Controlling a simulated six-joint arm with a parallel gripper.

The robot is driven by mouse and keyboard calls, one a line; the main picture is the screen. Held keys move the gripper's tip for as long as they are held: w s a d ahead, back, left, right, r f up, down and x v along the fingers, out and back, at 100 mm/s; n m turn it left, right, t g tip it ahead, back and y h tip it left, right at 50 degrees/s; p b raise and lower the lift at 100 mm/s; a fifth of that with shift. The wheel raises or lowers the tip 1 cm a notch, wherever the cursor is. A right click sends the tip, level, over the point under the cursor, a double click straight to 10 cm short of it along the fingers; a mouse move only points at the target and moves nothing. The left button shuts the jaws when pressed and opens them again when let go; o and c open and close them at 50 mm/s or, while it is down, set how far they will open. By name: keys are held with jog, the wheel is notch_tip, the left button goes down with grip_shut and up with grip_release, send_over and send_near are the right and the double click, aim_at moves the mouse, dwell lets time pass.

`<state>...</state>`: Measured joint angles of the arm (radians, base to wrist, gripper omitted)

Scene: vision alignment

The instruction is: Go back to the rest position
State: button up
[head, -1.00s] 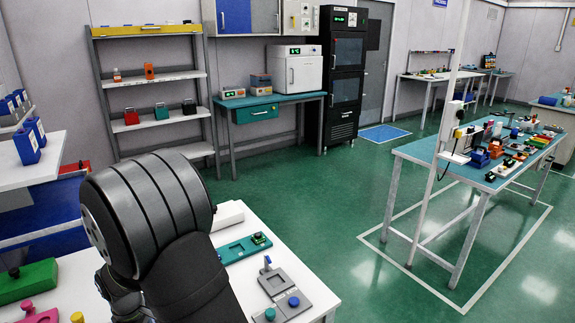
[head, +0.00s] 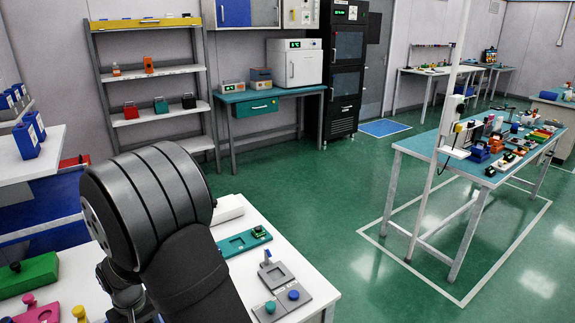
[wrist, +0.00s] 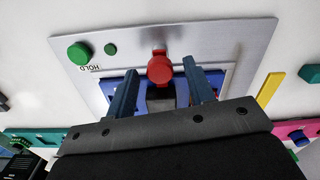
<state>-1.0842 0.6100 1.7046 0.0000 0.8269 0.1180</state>
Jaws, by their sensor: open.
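My gripper (wrist: 160,70) is open in the wrist view, its two blue-grey fingers standing apart. A red round knob (wrist: 160,69) shows between the fingertips. Whether the fingers touch it cannot be told, but gaps show on both sides. The knob is in front of a silver plate (wrist: 225,42) that has a blue-edged recess, a large green button (wrist: 79,53) and the printed word HOLD. In the head view my thick black arm covers the lower left, and it hides the gripper and the plate.
A white bench (head: 240,283) carries a teal tray (head: 240,243), a grey fixture plate (head: 284,296) with knobs, and a green block (head: 27,276). A crowded teal table (head: 425,143) stands at right. Green floor between them is clear.

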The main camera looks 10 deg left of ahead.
jog(key=m, duration=0.6)
jog(key=shift+m, duration=0.4)
jog(key=shift+o, duration=0.4)
jog(key=o, duration=1)
jog(key=shift+o, duration=0.2)
jog(key=s+a+r+n+t+y, duration=0.1)
jog(key=s+a+r+n+t, duration=0.1)
jog(key=s+a+r+n, duration=0.7)
jog(key=s+a+r+n+t, duration=0.2)
jog(key=a+r+n, duration=0.5)
jog(key=n, duration=0.6)
jog(key=x, duration=0.9)
jog(key=shift+w+d, duration=0.2)
jog(key=shift+d, duration=0.3)
jog(key=shift+r, duration=0.1)
